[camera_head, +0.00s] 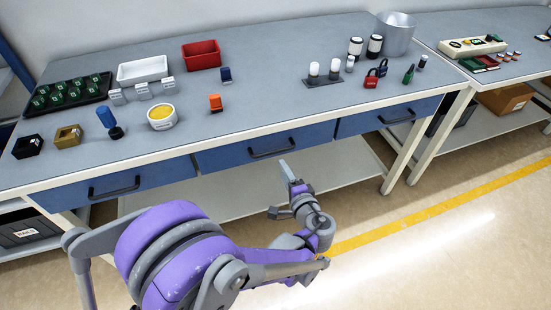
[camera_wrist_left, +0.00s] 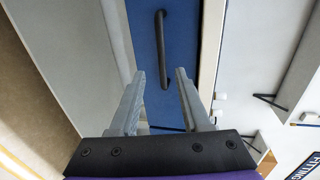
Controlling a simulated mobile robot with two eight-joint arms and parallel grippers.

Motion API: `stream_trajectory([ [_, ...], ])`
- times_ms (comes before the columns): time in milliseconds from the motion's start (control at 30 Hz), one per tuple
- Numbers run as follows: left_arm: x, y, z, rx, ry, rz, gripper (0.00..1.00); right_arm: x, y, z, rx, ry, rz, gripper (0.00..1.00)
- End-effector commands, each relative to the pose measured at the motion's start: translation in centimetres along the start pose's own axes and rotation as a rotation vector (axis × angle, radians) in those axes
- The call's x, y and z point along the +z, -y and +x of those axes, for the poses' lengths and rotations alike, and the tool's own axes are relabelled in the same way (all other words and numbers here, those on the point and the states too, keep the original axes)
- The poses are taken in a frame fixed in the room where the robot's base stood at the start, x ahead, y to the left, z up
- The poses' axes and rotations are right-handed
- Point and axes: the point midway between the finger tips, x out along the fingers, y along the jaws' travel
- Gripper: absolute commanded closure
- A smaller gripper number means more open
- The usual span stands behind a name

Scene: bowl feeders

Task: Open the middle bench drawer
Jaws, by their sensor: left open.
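The middle bench drawer (camera_head: 225,159) has a blue front and looks shut, flush with the drawers on either side. Its black bar handle (camera_head: 272,153) runs lengthwise across the front. My left gripper (camera_head: 280,189) is open and empty, in front of and just below the handle. In the left wrist view, the handle (camera_wrist_left: 160,45) stands on the blue drawer front (camera_wrist_left: 182,35), and its lower end lines up with the gap between my open fingers (camera_wrist_left: 160,74). The fingers look apart from the handle. My right gripper is not in view.
Blue drawers with black handles sit at left (camera_head: 150,182) and right (camera_head: 365,122). The grey bench top (camera_head: 250,112) holds trays, small boxes, padlocks and a metal bucket (camera_head: 397,35). A lower shelf (camera_head: 330,163) lies under the drawers. The floor in front is clear.

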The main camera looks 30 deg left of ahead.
Motion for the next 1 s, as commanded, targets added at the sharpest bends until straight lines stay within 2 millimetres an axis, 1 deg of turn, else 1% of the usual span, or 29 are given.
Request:
stream_trajectory([
  [167, -0.1, 0.1, 1.9, -0.013, 0.001, 0.006, 0.53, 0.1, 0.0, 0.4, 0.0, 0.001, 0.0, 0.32],
  [400, -0.1, 0.1, 6.5, -0.012, 0.002, 0.005, 0.53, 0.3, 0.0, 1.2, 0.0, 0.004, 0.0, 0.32],
  [600, -0.1, 0.1, 9.5, -0.011, 0.0, 0.005, 0.53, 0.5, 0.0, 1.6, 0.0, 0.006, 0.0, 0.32],
  [800, -0.2, 0.2, 10.7, -0.01, -0.002, 0.005, 0.53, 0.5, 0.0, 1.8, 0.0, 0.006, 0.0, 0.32],
  [1000, -0.2, 0.2, 10.8, -0.01, -0.003, 0.005, 0.53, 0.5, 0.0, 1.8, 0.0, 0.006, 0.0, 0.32],
])
